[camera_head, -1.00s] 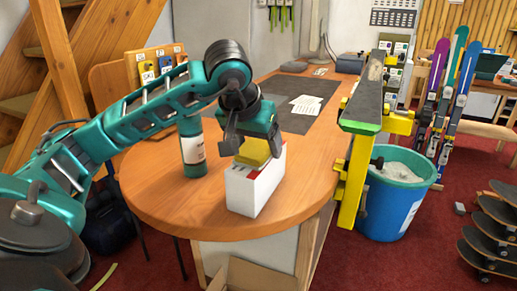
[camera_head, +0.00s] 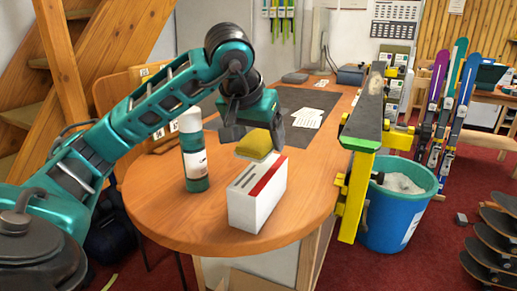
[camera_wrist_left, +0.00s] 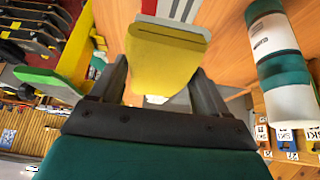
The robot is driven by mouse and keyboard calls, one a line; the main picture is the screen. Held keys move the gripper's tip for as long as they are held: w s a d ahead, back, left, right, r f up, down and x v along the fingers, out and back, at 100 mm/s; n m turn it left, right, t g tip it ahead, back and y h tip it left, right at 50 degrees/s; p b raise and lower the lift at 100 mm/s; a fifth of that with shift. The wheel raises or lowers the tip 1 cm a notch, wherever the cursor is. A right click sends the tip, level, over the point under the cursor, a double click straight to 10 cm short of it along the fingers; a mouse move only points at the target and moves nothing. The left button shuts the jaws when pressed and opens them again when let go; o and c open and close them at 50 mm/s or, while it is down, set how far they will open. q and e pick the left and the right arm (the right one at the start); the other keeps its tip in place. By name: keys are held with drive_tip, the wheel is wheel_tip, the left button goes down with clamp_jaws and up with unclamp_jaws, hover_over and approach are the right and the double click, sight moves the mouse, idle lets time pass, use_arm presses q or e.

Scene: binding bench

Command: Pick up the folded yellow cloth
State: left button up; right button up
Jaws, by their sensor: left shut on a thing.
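The folded yellow cloth (camera_head: 256,146) is in the jaws of my left gripper (camera_head: 253,132), a little above the white box with a red stripe (camera_head: 256,204). In the left wrist view the yellow cloth (camera_wrist_left: 164,62) lies between the two dark fingers, which are shut on it. My right gripper is not in view.
A teal and white bottle (camera_head: 195,160) stands on the wooden table (camera_head: 160,205) left of the box. Papers (camera_head: 307,117) lie on a dark mat behind. A blue bucket (camera_head: 395,215) is on the floor.

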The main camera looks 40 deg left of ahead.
sight(258, 138)
use_arm(q)
wheel_tip(258, 138, up, 15)
drive_tip(key=p, duration=0.4)
drive_tip(key=shift+r, duration=0.1)
drive_tip(key=o, duration=0.5)
drive_tip(key=c, duration=0.4)
